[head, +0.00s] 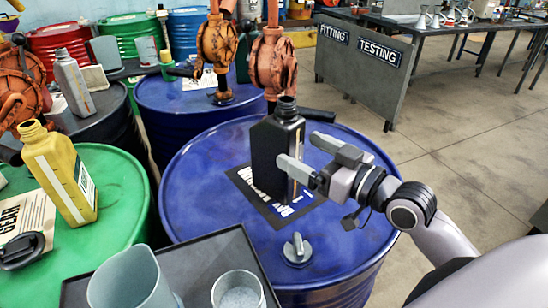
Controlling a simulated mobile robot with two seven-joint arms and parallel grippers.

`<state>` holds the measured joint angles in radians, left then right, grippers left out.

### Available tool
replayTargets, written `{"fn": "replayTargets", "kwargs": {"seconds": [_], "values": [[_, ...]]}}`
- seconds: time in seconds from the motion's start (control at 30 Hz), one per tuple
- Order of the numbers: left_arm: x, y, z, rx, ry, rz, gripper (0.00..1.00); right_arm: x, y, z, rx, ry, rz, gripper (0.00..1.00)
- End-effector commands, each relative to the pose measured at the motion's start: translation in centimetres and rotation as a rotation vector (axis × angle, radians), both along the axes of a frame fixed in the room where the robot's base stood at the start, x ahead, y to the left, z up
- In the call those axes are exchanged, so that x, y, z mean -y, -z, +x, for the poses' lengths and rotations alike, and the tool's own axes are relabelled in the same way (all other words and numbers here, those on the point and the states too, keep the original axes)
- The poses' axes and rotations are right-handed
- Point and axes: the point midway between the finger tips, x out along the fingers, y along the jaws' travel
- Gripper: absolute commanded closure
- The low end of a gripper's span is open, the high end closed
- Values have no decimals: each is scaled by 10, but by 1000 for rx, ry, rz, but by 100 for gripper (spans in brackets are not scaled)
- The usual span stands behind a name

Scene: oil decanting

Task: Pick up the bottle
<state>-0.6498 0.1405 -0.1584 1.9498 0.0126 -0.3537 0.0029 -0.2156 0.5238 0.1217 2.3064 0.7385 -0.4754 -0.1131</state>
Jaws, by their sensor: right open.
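A black bottle (267,148) with an open neck stands upright on a dark printed mat (276,212) on top of the blue drum in the middle of the head view. My right gripper (308,156) comes in from the right and is open, at the right side of the bottle. One of its fingers overlaps the bottle's lower front in the picture; the other is farther back, to the right. I cannot tell whether either finger touches the bottle. My left gripper is not in view.
A yellow bottle (58,172) stands on the green drum (118,190) at left. A dark tray (210,255) at the front holds a grey jug (130,280) and a cup (238,290). A rusty orange pump (272,65) rises behind the black bottle. A grey cap (297,248) sits on the blue drum (350,225).

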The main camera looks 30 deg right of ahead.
Motion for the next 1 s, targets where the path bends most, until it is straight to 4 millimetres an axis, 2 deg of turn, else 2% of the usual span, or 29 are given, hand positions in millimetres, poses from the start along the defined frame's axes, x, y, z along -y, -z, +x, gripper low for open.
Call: {"fn": "replayTargets", "kwargs": {"seconds": [0.03,0.17,0.57,0.9,1.0], "values": [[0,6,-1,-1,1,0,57,0,17,0,-7,1,2,11],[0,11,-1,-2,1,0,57,0,43,0,-4,1,0,11],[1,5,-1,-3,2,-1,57,-7,39,22,2,2,1,11],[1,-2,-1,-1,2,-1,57,-21,39,61,2,3,2,11],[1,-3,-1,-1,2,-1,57,-24,39,68,1,2,0,11]]}}
